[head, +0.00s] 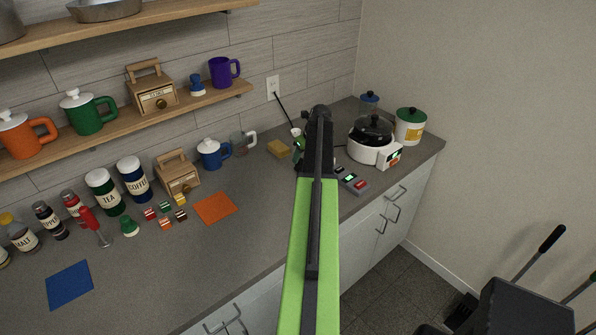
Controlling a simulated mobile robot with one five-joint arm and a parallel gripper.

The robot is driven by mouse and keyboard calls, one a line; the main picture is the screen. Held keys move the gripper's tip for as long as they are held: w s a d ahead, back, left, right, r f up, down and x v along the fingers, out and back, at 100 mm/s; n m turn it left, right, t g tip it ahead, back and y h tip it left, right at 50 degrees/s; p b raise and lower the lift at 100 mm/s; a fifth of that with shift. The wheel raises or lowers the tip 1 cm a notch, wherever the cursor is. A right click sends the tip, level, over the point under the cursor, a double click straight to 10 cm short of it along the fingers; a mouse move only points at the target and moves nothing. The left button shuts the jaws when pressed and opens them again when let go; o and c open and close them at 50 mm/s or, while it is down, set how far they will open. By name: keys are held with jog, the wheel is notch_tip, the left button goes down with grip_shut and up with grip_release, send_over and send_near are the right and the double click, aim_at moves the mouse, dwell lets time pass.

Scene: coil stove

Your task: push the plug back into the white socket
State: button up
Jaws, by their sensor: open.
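The white socket (273,87) is a small plate on the tiled back wall, right of the lower shelf's end. A black cord (283,107) runs from the lower part of the socket down to the right, toward the counter behind my arm. The plug is too small to tell apart from the cord's end, and I cannot tell how far in it sits. My gripper (318,114) is at the far end of my arm over the back of the counter, to the right of the socket and lower in the picture. It is open; its fingertips are hard to make out.
A white cooker with a dark lid (371,142) and a green-lidded canister (409,126) stand right of my arm. A small device with lit buttons (352,180) lies in front. A yellow sponge (279,148) and a blue pot (211,153) are left. The wooden shelf (200,102) ends near the socket.

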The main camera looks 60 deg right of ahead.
aim_at(299, 166)
jog(key=b+x, duration=0.4)
jog(key=x, duration=0.1)
jog(key=shift+w+d+f, duration=0.1)
jog(key=shift+w, duration=0.05)
jog(key=shift+r, duration=0.25)
grip_shut()
